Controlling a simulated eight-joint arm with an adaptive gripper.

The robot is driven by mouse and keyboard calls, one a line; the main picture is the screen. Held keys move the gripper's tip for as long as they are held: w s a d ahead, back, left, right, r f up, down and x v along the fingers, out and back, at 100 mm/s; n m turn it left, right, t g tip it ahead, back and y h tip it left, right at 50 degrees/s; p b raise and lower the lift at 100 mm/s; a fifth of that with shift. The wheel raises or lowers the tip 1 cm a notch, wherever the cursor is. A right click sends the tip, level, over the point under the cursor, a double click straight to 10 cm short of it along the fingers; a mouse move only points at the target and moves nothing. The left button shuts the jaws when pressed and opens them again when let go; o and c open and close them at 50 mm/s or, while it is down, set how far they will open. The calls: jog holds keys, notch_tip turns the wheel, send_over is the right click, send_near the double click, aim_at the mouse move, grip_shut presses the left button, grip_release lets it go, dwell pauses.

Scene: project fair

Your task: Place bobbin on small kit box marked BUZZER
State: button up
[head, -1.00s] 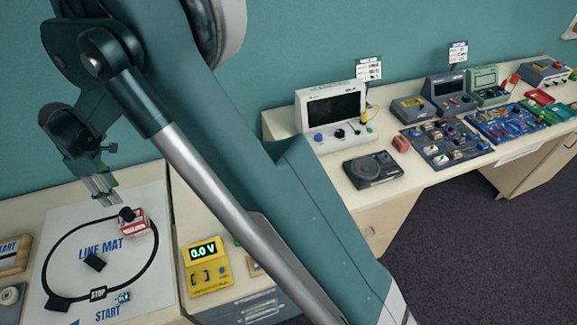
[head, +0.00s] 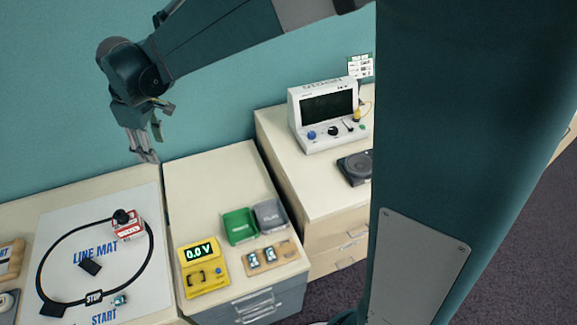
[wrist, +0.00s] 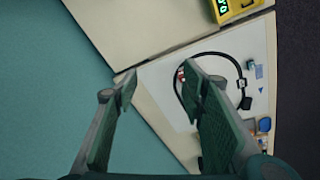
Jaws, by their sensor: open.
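A small red and white box (head: 129,232) sits on the line mat (head: 75,225), near the upper right of the black loop; its lettering is too small to read. A dark round piece (head: 122,216), which looks like the bobbin, rests on top of the box. My gripper (head: 148,157) is open and empty, pointing down, above and behind the box and clear of it. In the wrist view my open fingers (wrist: 160,73) have nothing between them that they touch. The box shows there only as a bit of red (wrist: 181,74), partly hidden by a finger.
A yellow voltage meter (head: 203,268), a green tray (head: 239,226) and a grey tray (head: 270,214) stand on the middle cabinet. A white monitor unit (head: 325,115) stands on the right bench. The back of the middle cabinet is clear. My arm hides the right side.

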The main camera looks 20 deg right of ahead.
jog(key=s+d+r+m+t, duration=0.1)
jog(key=s+d+r+m, duration=0.15)
jog(key=d, duration=0.45)
jog(key=s+d+r+m, duration=0.1)
jog(key=s+d+r, duration=0.1)
jog(key=s+d, duration=0.3)
jog(key=s+d+r+m+t, duration=0.1)
jog(key=s+d+r+m, duration=0.15)
jog(key=d, duration=0.55)
jog(key=s+d+f+m+t, duration=0.1)
jog(key=s+d+m, duration=0.2)
jog(key=s+d, duration=0.4)
jog(key=s+d+f+m+t+h, duration=0.1)
jog(key=s+d+f+m+t, duration=0.1)
jog(key=s+d, duration=0.5)
jog(key=s+m, duration=0.1)
jog(key=s, duration=0.1)
jog(key=shift+s+d+f, duration=0.2)
jog(key=shift+s+d, duration=0.1)
jog(key=shift+d, duration=0.1)
jog(key=shift+f, duration=0.1)
jog(key=shift+f+b, duration=1)
jog(key=shift+b, duration=0.05)
